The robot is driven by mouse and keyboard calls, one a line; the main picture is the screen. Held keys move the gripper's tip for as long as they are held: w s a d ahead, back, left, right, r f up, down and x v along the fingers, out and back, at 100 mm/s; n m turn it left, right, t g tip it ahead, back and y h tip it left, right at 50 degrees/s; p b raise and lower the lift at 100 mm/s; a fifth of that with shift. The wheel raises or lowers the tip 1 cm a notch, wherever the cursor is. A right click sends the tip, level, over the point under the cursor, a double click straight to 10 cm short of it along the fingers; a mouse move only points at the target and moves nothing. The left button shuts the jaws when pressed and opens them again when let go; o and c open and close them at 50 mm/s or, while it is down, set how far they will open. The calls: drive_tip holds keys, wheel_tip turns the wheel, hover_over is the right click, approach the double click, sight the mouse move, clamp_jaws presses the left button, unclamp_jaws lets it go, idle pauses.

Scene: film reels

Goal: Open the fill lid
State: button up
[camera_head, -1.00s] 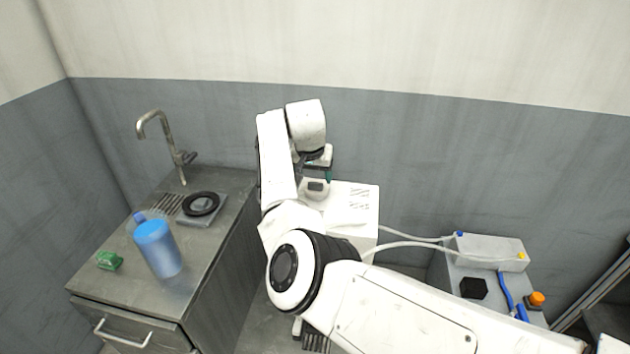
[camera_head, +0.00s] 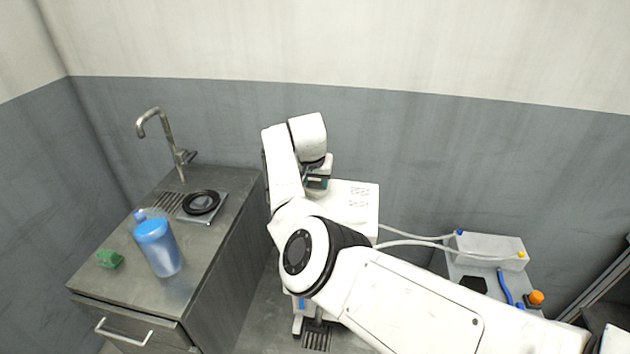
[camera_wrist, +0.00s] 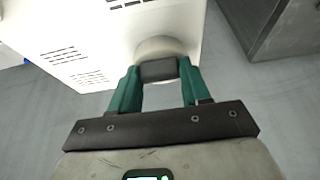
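The white machine (camera_head: 356,205) stands against the wall, and its top with vent slots shows in the wrist view (camera_wrist: 90,38). A round white lid (camera_wrist: 163,45) with a dark grey block-shaped handle (camera_wrist: 158,70) sits on it. My gripper (camera_wrist: 160,75) has green fingers, one on each side of the handle, with their tips close to its sides. I cannot tell whether they touch it. The fingers stand apart. In the head view my gripper (camera_head: 317,180) is low over the machine's left part, and my arm hides the lid.
A counter (camera_head: 215,235) at left carries a tap (camera_head: 165,140), a blue bottle (camera_head: 158,248), a green object (camera_head: 109,259) and a black ring (camera_head: 201,202). At right, a grey box (camera_head: 490,250) connects to the machine by white hoses. Dark floor lies between counter and machine.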

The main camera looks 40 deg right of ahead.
clamp_jaws()
